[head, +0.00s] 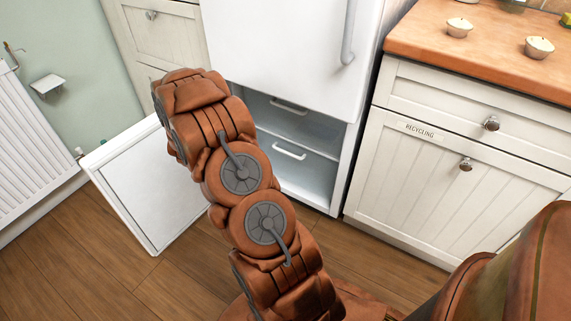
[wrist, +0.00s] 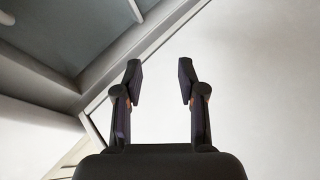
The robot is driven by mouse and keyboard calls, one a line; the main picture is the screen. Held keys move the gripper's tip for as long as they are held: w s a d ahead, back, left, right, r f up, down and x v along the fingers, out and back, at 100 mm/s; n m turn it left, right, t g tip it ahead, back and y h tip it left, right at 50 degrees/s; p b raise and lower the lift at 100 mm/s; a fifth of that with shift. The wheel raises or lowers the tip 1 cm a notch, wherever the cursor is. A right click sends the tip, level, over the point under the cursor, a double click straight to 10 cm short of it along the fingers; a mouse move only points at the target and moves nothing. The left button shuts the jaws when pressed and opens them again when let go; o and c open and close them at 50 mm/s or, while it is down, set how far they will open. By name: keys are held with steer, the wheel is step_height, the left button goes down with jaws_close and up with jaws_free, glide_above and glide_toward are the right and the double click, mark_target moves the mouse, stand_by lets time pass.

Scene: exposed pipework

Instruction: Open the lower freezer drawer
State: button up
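The lower freezer drawer (head: 307,178) is a pale translucent front with a white bar handle (head: 289,151). It sits pushed in at the bottom of the open freezer compartment. The upper freezer drawer (head: 315,128) above it is also in, with its own white handle (head: 289,106). The freezer door (head: 140,190) stands swung open to the left. My arm hides the compartment's left part and my gripper in the head view. In the wrist view my gripper (wrist: 160,78) is open, with nothing between its fingers. A grey recessed area (wrist: 55,35) shows at upper left there.
The closed upper fridge door (head: 285,45) is above the compartment. White cabinets marked RECYCLING (head: 425,185) stand close on the right under a wooden counter (head: 480,45). A radiator (head: 35,145) is at far left. Wooden floor (head: 90,260) is clear at lower left.

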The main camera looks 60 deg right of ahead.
steer(key=s+d+f+g+h+b, duration=0.5)
steer(key=s+d+f+h+b, duration=0.15)
steer(key=s+d+f, duration=0.6)
steer(key=d+f+b, duration=0.2)
steer(key=d+b, duration=0.1)
steer(key=d, duration=0.3)
steer(key=shift+s+d+n+y, duration=0.2)
steer(key=shift+d+n+y, duration=0.1)
steer(key=shift+n+y, duration=0.1)
jaws_close()
